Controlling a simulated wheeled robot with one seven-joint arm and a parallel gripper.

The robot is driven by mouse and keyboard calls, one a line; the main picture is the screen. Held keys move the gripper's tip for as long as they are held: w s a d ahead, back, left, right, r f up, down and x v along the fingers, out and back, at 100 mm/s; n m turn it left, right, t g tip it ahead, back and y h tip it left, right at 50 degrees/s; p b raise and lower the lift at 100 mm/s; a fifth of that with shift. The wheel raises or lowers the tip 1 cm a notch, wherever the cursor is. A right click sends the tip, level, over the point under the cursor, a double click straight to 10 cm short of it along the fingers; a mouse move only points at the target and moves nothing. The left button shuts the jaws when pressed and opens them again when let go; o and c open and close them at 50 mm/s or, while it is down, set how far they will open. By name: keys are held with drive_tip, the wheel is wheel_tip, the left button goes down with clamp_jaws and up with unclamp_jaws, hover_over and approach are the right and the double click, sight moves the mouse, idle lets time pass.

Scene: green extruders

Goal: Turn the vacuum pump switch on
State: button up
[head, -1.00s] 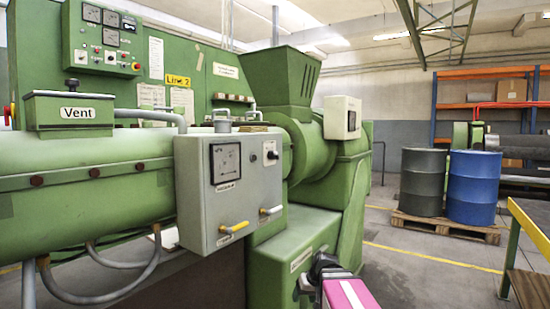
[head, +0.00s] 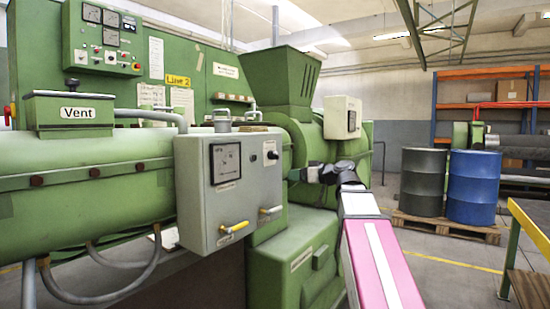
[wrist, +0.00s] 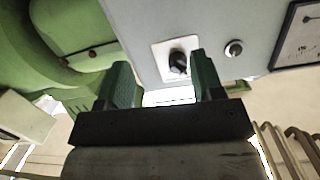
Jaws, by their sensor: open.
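The vacuum pump switch appears to be the black rotary knob (head: 272,155) on a white plate on the right part of the grey control box (head: 200,200). In the wrist view the knob (wrist: 179,62) shows between my fingers, nearer the right one, and stands out from its plate. The setting of the knob is not clear. My gripper (head: 296,174) is to the right of the box in the head view, pointing left toward its side. In the wrist view my gripper (wrist: 163,80) is open and empty, with no visible grip on the knob.
A gauge (head: 225,163) is on the box, with a yellow-handled valve (head: 234,227) and another lever (head: 271,210) below. The green extruder (head: 90,160) stands behind and to the left.

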drive_tip(key=n+y, duration=0.1)
approach(275, 158)
drive_tip(key=shift+t, duration=0.3)
drive_tip(key=x, duration=1)
drive_tip(key=shift+a+r, duration=0.1)
drive_tip(key=shift+r, duration=0.1)
drive_tip(key=c, duration=0.9)
